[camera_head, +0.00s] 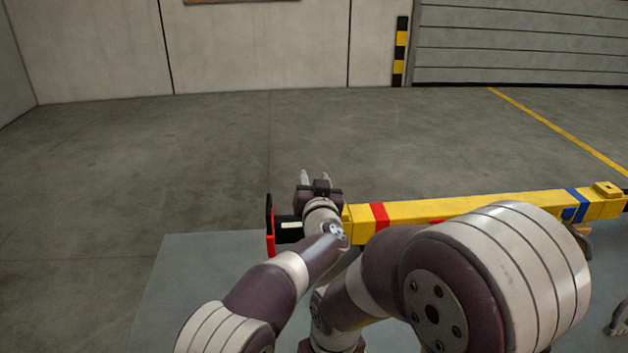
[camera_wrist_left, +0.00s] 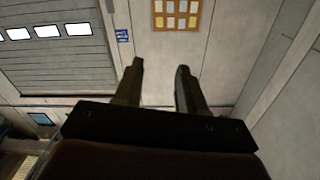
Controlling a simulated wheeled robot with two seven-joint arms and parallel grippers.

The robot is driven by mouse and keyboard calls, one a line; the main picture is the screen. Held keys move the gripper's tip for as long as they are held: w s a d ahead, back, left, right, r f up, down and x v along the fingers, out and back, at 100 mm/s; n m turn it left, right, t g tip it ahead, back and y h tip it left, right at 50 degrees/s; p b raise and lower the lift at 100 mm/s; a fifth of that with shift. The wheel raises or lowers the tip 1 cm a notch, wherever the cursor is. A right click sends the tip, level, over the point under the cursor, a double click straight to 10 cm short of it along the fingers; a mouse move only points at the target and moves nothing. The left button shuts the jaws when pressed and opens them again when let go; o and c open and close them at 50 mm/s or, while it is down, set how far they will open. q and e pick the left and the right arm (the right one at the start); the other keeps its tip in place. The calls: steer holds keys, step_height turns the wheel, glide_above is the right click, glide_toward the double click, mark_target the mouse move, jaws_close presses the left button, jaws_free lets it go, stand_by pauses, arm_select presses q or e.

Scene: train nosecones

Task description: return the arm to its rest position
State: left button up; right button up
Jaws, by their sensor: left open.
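My left arm comes in from the lower left and reaches out toward the far side of the grey table. Its gripper (camera_head: 315,178) is open, with two fingers apart and nothing between them. In the left wrist view the two fingers (camera_wrist_left: 160,68) also stand apart, with only the wall and shutter far behind them. My other arm fills the lower middle and right foreground of the head view. I do not make out its gripper.
A long yellow beam (camera_head: 470,209) with red and blue bands lies along the table's far edge, beside my left wrist. A black and red end piece (camera_head: 270,228) stands left of the wrist. The grey table (camera_head: 190,270) is bare at left. Open floor (camera_head: 150,160) lies beyond.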

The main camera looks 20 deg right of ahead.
stand_by(0.3)
arm_select(q)
steer(key=w+a+g+p, duration=0.3)
steer(key=a, duration=1)
steer(key=s+a+f+n+g+y+p, duration=0.15)
steer(key=s+a, duration=0.25)
steer(key=a, duration=0.4)
steer(key=s+a+f+g+y, duration=0.1)
steer(key=s+a+f+g, duration=0.2)
steer(key=a, duration=0.5)
steer(key=s+a+f+n+g+y, duration=0.1)
steer(key=s+a+f+g, duration=0.1)
steer(key=s+a, duration=0.4)
steer(key=s+a+f+n+g+y+p, duration=0.1)
steer(key=s+a+f+n+g, duration=0.1)
steer(key=s+a, duration=0.5)
steer(key=s+a+f+n+g+y+p, duration=0.1)
steer(key=s+a+g, duration=0.3)
steer(key=s, duration=1.1)
steer(key=shift+a+f, duration=0.4)
steer(key=shift+a, duration=0.75)
steer(key=shift+w+d, duration=0.1)
